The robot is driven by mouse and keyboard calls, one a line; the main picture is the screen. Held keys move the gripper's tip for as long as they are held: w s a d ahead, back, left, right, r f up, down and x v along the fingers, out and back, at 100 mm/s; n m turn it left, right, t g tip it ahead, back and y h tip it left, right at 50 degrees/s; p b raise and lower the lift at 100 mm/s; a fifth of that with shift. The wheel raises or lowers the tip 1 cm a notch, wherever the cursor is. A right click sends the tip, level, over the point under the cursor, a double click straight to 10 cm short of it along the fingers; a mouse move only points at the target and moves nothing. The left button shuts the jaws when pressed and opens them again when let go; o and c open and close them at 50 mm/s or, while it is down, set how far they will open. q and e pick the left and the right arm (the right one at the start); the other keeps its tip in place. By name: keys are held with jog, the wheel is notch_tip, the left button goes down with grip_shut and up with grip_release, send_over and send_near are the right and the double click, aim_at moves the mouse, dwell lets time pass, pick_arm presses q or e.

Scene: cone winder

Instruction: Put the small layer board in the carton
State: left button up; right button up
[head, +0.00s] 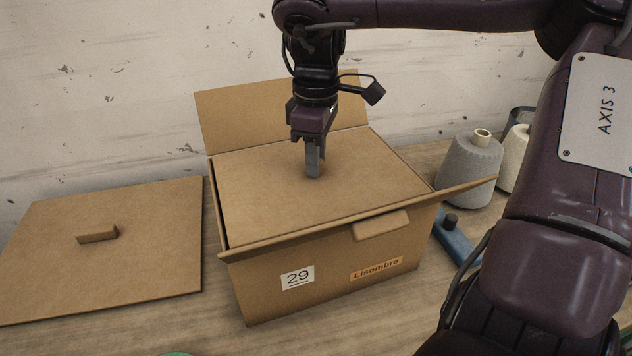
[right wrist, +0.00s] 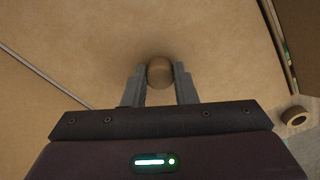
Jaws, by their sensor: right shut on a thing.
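The small layer board (head: 270,200) is a flat brown sheet lying level across the opening of the open carton (head: 330,280), close to rim height. A thin dark gap shows along its left edge. Whether it rests on anything inside is hidden. My right gripper (head: 313,165) points straight down at the middle of the board. In the right wrist view its fingers (right wrist: 159,82) are shut on the board's round knob (right wrist: 160,72). My left gripper is not in view.
Another brown board (head: 130,260) with a tab handle lies on the table at the left. A grey yarn cone (head: 465,172), a cream cone (head: 512,158) and a blue tool (head: 455,238) are right of the carton. The carton's flaps (head: 270,112) stand outward.

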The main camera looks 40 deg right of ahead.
notch_tip(320, 180, down, 14)
jog(key=shift+r+p, duration=0.25)
jog(key=shift+p, duration=0.2)
jog(key=shift+f+b, duration=0.6)
jog(key=shift+b, duration=0.15)
jog(key=o, duration=1)
notch_tip(320, 180, up, 13)
jog(key=shift+r+p, duration=0.15)
jog(key=shift+p, duration=0.25)
